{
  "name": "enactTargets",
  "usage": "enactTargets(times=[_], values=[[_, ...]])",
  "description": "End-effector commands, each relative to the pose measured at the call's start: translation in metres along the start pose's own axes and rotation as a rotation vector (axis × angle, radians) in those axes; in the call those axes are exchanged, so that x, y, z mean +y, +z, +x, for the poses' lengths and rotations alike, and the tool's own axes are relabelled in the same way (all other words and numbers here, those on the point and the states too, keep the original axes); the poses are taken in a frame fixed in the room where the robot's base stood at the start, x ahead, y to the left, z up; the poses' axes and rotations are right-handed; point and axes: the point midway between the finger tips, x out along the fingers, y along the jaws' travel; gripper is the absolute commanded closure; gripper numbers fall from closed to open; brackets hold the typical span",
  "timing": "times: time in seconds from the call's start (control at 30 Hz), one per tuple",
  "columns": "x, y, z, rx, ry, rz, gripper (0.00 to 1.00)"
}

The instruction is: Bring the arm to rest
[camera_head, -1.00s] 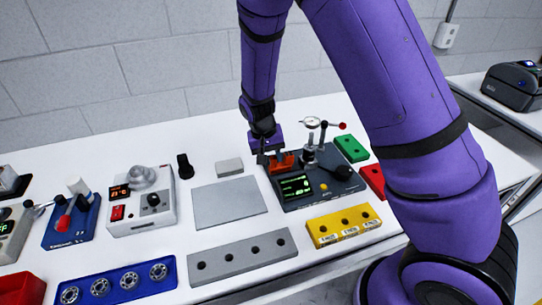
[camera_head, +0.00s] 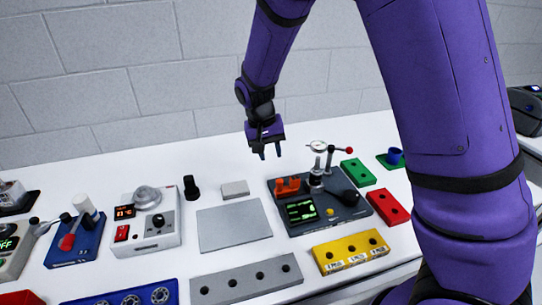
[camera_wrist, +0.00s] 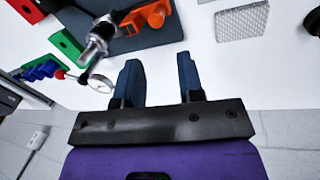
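My gripper (camera_head: 270,154) hangs in the air above the back of the white table, fingers pointing down. In the wrist view my gripper (camera_wrist: 160,80) shows two dark blue fingers spread apart with nothing between them. Below and to its right in the head view stands a dark test device (camera_head: 316,215) with a lit green screen, an orange part (camera_head: 287,187), a dial gauge (camera_head: 317,146) and a red-knobbed lever. The orange part also shows in the wrist view (camera_wrist: 146,17), apart from the fingers.
A grey plate (camera_head: 234,228) and a small grey block (camera_head: 235,189) lie left of the device. A yellow block (camera_head: 350,252), a red block (camera_head: 388,206) and a green block (camera_head: 359,172) surround its front and right. A grey instrument (camera_head: 148,230) stands further left. A wall is behind.

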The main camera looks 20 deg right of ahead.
Motion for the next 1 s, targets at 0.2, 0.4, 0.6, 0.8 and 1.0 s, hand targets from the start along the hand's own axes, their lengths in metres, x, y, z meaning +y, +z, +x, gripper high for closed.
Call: enactTargets(times=[0.2,0.4,0.6,0.8,1.0], values=[[0.000,0.000,0.000,0.000,-0.001,0.000,0.65],[0.015,0.005,-0.021,0.009,-0.039,0.001,0.65],[0.053,0.025,-0.067,0.040,-0.125,-0.011,0.65],[0.092,0.053,-0.110,0.091,-0.199,-0.032,0.65],[0.129,0.088,-0.146,0.160,-0.253,-0.057,0.65]])
